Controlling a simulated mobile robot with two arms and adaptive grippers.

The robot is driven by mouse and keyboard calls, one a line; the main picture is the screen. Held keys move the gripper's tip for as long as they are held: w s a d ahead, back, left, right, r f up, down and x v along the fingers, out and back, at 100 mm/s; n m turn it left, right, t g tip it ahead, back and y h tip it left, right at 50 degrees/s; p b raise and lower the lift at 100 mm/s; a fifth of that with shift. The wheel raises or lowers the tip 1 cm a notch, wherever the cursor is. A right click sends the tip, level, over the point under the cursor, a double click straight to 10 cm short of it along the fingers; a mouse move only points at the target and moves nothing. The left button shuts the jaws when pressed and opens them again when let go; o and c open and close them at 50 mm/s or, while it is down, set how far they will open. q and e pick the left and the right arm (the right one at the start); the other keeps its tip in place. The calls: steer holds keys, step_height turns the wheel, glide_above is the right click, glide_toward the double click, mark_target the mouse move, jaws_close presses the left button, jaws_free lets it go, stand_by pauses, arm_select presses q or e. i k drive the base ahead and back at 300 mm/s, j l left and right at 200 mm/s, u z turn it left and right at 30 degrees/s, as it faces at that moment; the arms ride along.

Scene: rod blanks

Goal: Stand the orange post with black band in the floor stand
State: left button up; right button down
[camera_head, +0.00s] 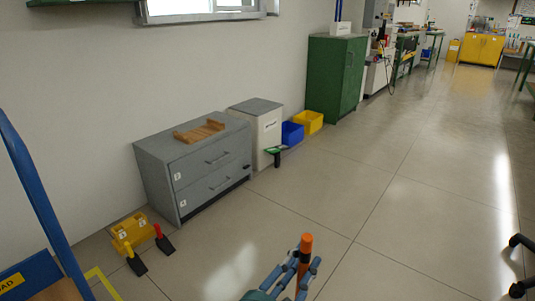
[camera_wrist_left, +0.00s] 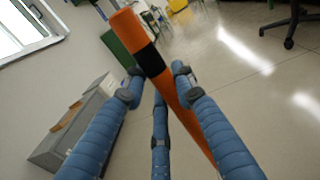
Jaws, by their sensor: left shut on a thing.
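The orange post (camera_head: 306,241) stands nearly upright in my left gripper (camera_head: 304,265) at the bottom of the head view. In the left wrist view the post (camera_wrist_left: 186,112) runs slantwise between the blue fingers of the left gripper (camera_wrist_left: 156,80), with its black band (camera_wrist_left: 150,60) near the upper end. The left gripper is shut on the post below the band. The post's lower end is out of view. I cannot make out a floor stand for certain in either view. My right gripper is not in view.
A grey drawer cabinet (camera_head: 190,170) with a wooden rack (camera_head: 200,131) stands along the wall. Beyond it are a white cabinet (camera_head: 266,136), blue bin (camera_head: 292,134) and yellow bin (camera_head: 309,122). A yellow box (camera_head: 130,231) lies at left. The floor to the right is largely clear.

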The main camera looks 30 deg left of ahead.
mark_target(142, 229)
steer(key=i+u, duration=0.45)
steer(key=i+l+u, duration=0.1)
steer(key=i+u, duration=0.35)
steer(key=i, duration=0.2)
steer(key=i+l+u, duration=0.4)
steer(key=i, duration=0.15)
steer(key=j, duration=0.1)
